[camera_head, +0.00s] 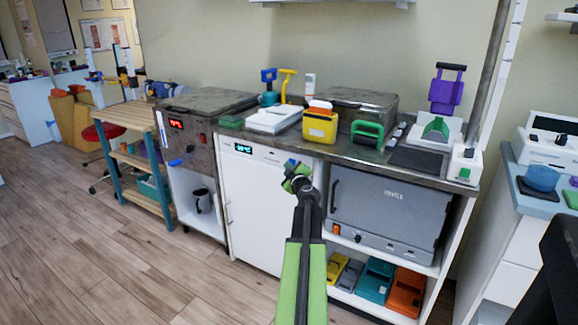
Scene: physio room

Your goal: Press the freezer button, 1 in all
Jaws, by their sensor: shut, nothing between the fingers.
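The freezer (262,215) is a white under-counter unit with a plain front door, in the middle of the camera_head view. A small lit display (243,149) sits at the upper left of its front. Pale, tiny marks run along the panel right of the display; I cannot tell which is the button. My gripper (291,168) is shut and empty. In the picture it overlaps the freezer's upper right corner and hides that part of the panel. I cannot tell whether it touches the front.
A dark worktop (345,150) above the freezer holds a yellow container (320,128), a white device (273,119) and other gear. A grey oven (385,214) stands right of the freezer. A wooden shelf (126,118) is at the left. The floor in front is clear.

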